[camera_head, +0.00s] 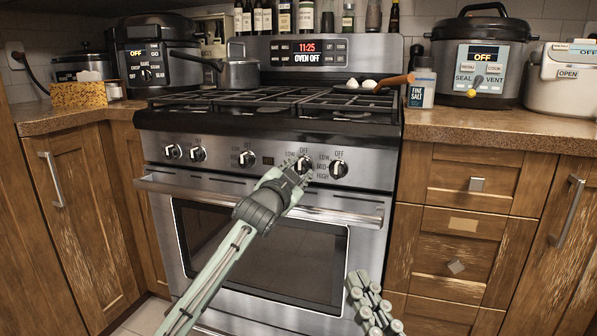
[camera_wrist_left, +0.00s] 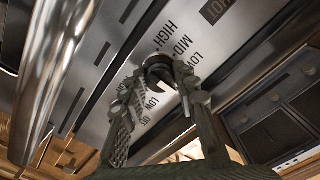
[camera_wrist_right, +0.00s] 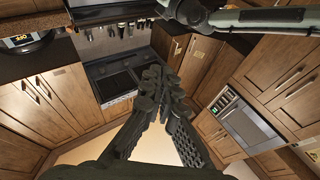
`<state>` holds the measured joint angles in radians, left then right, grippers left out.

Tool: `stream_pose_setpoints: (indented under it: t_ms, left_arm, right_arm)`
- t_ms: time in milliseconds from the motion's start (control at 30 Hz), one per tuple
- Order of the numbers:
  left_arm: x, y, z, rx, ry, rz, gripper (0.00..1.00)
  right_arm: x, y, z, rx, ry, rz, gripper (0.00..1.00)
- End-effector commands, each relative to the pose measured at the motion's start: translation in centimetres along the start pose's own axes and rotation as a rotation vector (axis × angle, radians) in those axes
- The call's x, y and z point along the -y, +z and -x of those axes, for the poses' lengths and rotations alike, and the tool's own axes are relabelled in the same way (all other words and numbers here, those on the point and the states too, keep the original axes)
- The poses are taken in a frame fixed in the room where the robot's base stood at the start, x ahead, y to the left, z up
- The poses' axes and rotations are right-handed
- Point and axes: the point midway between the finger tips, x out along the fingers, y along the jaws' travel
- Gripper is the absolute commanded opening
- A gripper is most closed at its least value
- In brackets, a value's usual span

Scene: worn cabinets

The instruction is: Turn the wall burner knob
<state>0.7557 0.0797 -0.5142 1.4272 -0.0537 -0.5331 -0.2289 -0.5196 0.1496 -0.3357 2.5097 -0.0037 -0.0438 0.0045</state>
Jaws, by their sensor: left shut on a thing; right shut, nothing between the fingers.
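My left gripper (camera_head: 296,174) is at the stove's front panel (camera_head: 220,172), shut on a burner knob (camera_head: 305,162), the second from the right. In the left wrist view the dark round knob (camera_wrist_left: 158,68) sits between the two fingers (camera_wrist_left: 155,85), with LOW, MID and HIGH printed beside it. The fingers hide part of the knob, so I cannot tell its exact setting. My right gripper (camera_head: 374,306) is low in front of the oven's right side; in the right wrist view its fingers (camera_wrist_right: 155,78) are shut and empty.
Other knobs flank the held one: one close on the right (camera_head: 338,169) and one to the left (camera_head: 246,158). The oven handle (camera_head: 160,187) runs just below the knobs. A pan with eggs (camera_head: 362,87) and a pot (camera_head: 238,76) stand on the stove.

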Motion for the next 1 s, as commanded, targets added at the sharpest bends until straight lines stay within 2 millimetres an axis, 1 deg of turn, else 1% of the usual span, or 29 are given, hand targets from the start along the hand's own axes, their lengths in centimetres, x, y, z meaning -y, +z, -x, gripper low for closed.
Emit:
stream_pose_setpoints:
  t_ms: [267,467,567,667,700,767,800,867,900,967,1000]
  left_arm:
    - [0.0,0.0,0.0,0.001,0.001,0.015,0.0]
    - [0.1,-0.1,0.0,0.001,0.002,0.081,0.0]
    - [0.1,-0.2,0.0,0.002,0.002,0.139,0.0]
    - [0.1,-0.3,0.0,0.001,0.002,0.207,0.0]
    - [0.1,-0.3,0.0,0.002,0.002,0.236,0.0]
    - [0.1,-0.2,0.0,0.003,0.002,0.281,0.0]
    - [0.1,-0.3,0.0,0.002,0.001,0.311,0.0]
    - [0.0,-0.3,0.0,0.003,0.002,0.358,0.0]
    - [0.1,-0.2,0.0,0.004,0.002,0.389,0.0]
    - [0.1,-0.3,0.0,0.002,0.002,0.434,0.0]
    - [0.0,-0.3,0.0,0.002,0.002,0.462,0.0]
  right_arm:
    - [-0.1,0.3,-0.1,0.023,0.002,0.003,0.0]
    - [-1.7,3.9,0.3,0.204,0.028,0.039,0.0]
    - [-3.0,6.4,1.2,0.344,0.051,0.062,0.0]
    - [-4.7,9.3,2.9,0.514,0.083,0.087,0.0]
    - [-5.5,10.5,3.8,0.588,0.099,0.097,0.0]
    - [-6.8,12.2,5.5,0.702,0.124,0.11,0.0]
    - [-7.6,13.1,6.7,0.778,0.142,0.118,0.0]
    - [-8.8,14.4,8.8,0.893,0.171,0.128,0.0]
    - [-9.6,15.1,10.3,0.968,0.191,0.133,0.0]
    - [-10.8,15.9,12.6,1.078,0.222,0.139,0.0]
    - [-11.4,16.3,14.2,1.15,0.242,0.141,0.0]
